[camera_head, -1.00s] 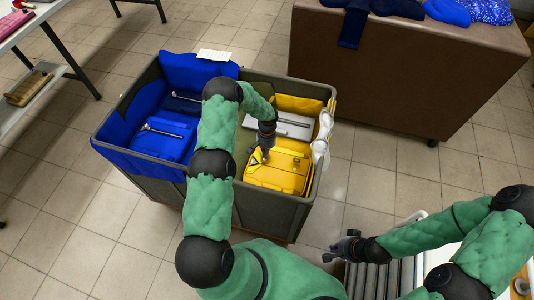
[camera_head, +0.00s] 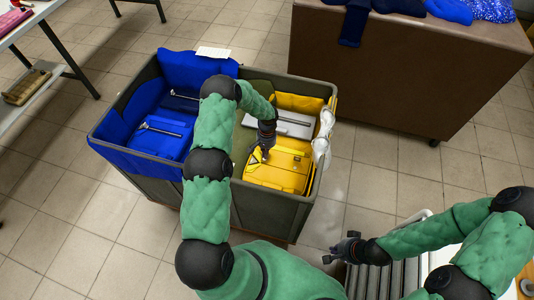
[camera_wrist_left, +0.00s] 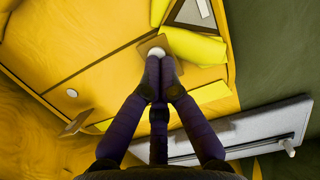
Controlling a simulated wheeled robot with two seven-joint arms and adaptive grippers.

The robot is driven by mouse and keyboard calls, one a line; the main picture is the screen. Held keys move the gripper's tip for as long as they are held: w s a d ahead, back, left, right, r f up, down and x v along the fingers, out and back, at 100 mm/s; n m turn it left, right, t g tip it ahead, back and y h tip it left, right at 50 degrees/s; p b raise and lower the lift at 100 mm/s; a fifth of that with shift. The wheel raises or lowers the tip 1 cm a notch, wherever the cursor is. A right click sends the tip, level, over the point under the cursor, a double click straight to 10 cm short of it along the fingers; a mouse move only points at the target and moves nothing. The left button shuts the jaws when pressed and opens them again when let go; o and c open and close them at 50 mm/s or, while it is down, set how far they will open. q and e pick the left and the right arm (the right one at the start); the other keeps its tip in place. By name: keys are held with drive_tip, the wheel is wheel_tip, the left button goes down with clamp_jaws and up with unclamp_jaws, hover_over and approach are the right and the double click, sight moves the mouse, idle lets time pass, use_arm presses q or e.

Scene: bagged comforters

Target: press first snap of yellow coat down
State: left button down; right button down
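The yellow coat (camera_head: 280,172) lies folded in the right half of a grey bin. My left gripper (camera_head: 262,155) reaches down onto the coat's left edge. In the left wrist view the fingertips of my left gripper (camera_wrist_left: 160,92) are together. They are at a pale round snap (camera_wrist_left: 156,52) on a small brown tab of the yellow coat (camera_wrist_left: 110,45); the tips seem to touch the tab. A second small pale snap (camera_wrist_left: 72,93) shows further left on the coat. My right gripper (camera_head: 345,248) hangs empty, well away to the lower right; its fingers look apart.
The grey bin (camera_head: 262,208) has blue cloth (camera_head: 160,140) in its left half. A grey flat piece with a bar (camera_head: 290,124) lies behind the coat; white cloth (camera_head: 322,140) hangs on the right rim. A brown counter (camera_head: 400,75) stands behind. Rollers (camera_head: 385,280) are at lower right.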

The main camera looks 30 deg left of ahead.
use_arm(q)
wheel_tip(320, 180, up, 7)
drive_tip(key=p, duration=0.3)
idle(0.6)
drive_tip(key=shift+r, duration=0.1)
idle(0.4)
